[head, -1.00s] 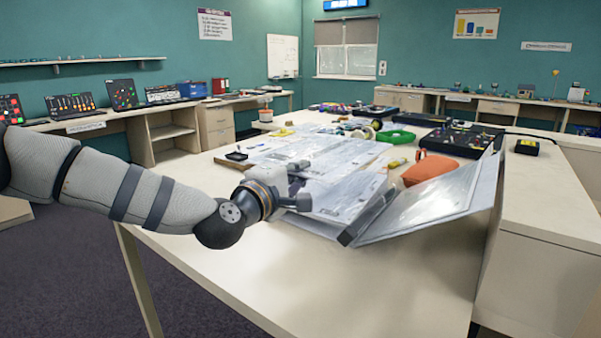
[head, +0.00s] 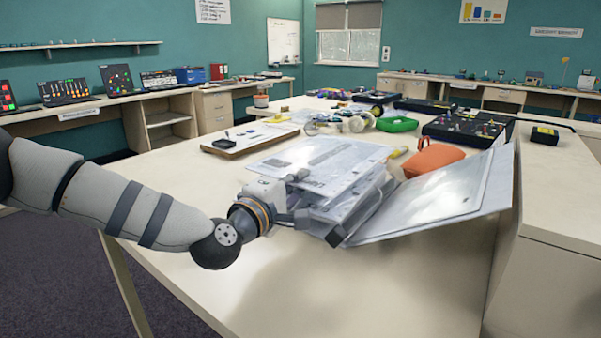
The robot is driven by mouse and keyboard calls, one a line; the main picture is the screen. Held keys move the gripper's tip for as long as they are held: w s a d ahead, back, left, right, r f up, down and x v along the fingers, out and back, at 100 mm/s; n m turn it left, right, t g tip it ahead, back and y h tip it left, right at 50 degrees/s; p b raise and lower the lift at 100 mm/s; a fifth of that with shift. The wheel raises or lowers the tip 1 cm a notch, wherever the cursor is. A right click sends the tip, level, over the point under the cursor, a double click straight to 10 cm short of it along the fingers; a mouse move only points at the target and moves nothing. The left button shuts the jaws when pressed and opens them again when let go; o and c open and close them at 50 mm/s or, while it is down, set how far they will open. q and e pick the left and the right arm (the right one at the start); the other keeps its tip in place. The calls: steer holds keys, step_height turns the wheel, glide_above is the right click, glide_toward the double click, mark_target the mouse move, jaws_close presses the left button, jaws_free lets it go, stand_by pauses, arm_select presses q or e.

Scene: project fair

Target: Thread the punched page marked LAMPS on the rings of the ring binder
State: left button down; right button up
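The ring binder lies open near the front of the bench, its grey-white cover (head: 440,200) tilted up at the right. Its rings are not clear to me. A white printed page (head: 315,158) with lettering that looks like part of LAMPS spreads over the binder's left side, above other sheets (head: 355,207). My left gripper (head: 299,198) is at this page's near left edge and appears shut on it, though its fingertips are partly hidden by the sheets. The page's punched holes are not clear. My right gripper is not in view.
An orange pouch-like object (head: 432,158) stands just behind the cover. The bench front (head: 290,285) is clear.

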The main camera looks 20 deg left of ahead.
mark_target(299, 202)
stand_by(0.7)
arm_select(q)
steer(key=shift+f, duration=0.75)
stand_by(0.7)
steer(key=shift+f+b, duration=0.3)
steer(key=shift+f, duration=0.45)
stand_by(0.7)
